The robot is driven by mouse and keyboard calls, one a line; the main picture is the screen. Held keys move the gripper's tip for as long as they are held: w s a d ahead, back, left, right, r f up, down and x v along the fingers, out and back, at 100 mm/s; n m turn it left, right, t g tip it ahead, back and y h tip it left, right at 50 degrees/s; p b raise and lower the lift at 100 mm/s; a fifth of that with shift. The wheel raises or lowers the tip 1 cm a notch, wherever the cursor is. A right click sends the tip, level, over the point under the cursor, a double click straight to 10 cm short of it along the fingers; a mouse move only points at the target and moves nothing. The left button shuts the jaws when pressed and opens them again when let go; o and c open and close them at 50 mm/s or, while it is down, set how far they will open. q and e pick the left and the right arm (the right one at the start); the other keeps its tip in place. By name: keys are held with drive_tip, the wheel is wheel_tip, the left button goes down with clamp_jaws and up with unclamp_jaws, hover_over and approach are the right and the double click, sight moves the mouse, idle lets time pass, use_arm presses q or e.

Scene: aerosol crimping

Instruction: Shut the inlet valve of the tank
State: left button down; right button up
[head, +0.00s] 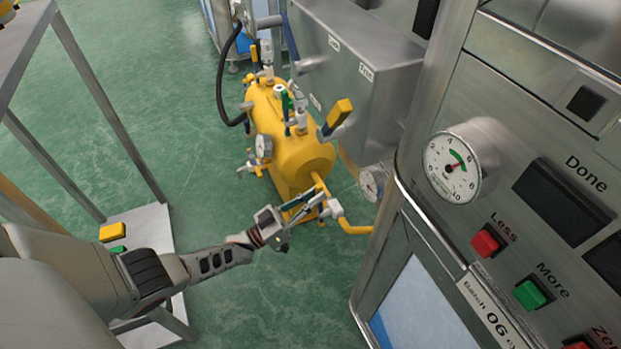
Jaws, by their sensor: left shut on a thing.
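The yellow tank (302,158) lies near the middle of the head view, with gauges and valves along it. A yellow pipe (352,228) leaves its near end and bends to the right. My left gripper (313,203) is at this near end, beside the pipe. Its fingers are shut on a small part there that looks like the inlet valve's handle; the fingers hide most of it, so I cannot tell its angle. A larger yellow lever (338,115) stands up at the tank's right side, apart from the gripper. My right gripper is not in view.
A steel control panel with a round gauge (461,166), a red button (486,242) and a green button (532,293) fills the right. A grey cabinet (345,75) stands behind the tank. A metal frame (92,75) is at the left. Green floor (190,120) is open between.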

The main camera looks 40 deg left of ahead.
use_arm(q)
drive_tip(key=m, duration=0.1)
drive_tip(key=d+m+h, duration=0.1)
drive_tip(key=shift+s+d+m+g, duration=0.1)
drive_tip(key=shift+s+m+g, duration=0.3)
drive_tip(key=shift+d+f+h, duration=0.1)
drive_tip(key=shift+h, duration=0.3)
drive_tip(key=c, duration=2.1)
unclamp_jaws()
drive_tip(key=v, duration=0.7)
drive_tip(key=shift+s, duration=0.25)
